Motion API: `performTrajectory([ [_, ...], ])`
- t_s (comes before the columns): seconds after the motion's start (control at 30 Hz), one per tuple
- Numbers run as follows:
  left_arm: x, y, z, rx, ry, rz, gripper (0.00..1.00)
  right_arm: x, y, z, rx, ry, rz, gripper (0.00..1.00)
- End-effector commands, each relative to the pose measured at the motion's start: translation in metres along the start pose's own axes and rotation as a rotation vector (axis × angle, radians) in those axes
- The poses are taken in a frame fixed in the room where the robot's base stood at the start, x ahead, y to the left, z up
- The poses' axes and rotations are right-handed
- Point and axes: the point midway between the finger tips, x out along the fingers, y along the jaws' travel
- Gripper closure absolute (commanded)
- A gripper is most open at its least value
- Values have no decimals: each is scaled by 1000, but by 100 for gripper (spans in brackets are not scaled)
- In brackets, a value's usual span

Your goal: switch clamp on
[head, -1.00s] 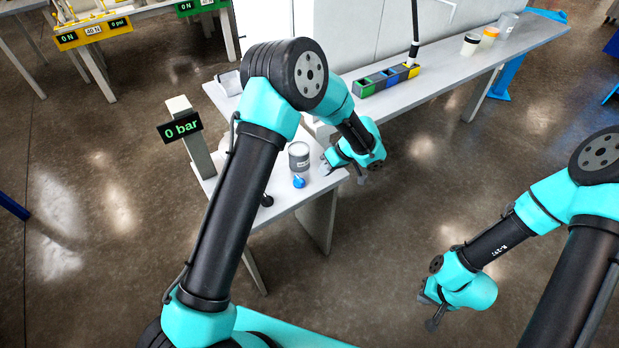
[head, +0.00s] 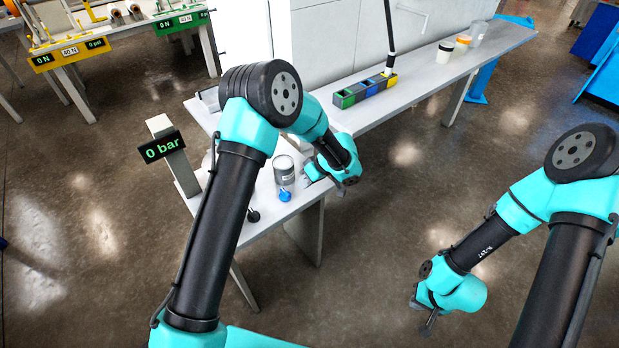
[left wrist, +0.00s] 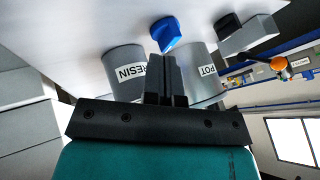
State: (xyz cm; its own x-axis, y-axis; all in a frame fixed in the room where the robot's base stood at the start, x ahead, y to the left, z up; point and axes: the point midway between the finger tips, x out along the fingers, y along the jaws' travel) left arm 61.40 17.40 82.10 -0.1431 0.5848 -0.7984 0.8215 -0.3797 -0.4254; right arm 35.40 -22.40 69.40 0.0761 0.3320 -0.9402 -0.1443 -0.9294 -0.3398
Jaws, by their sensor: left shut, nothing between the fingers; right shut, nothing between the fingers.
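No clamp label is readable. A blue knob (head: 285,196) stands near the table's front edge, with a black knob (head: 253,215) left of it. In the left wrist view the blue knob (left wrist: 165,33) shows just beyond my shut, empty left gripper (left wrist: 166,75), between a grey RESIN can (left wrist: 125,70) and a POT can (left wrist: 203,70); contact cannot be told. A black part on a grey block (left wrist: 248,35) is right of it. In the head view my left fingertips are hard to make out by the table's right edge. My right gripper (head: 430,324) is shut and empty, over the floor.
A grey can (head: 284,170) stands behind the blue knob on the white table (head: 273,217). A post display (head: 161,147) reads 0 bar. A long bench (head: 430,82) behind holds a coloured bin row (head: 365,90) and several jars. Floor right of the table is clear.

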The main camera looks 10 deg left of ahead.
Motion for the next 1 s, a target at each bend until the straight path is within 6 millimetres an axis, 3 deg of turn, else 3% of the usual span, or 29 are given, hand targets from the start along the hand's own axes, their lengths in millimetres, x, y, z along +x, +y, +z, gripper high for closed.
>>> performTrajectory([
  [0.2,36,-1,0,1,-1,-3,100,0,0,0,0,0,0,100],
  [0.4,53,0,0,0,0,0,100,0,0,0,0,0,0,100],
  [1.0,51,4,4,22,12,12,100,0,0,0,0,0,0,100],
])
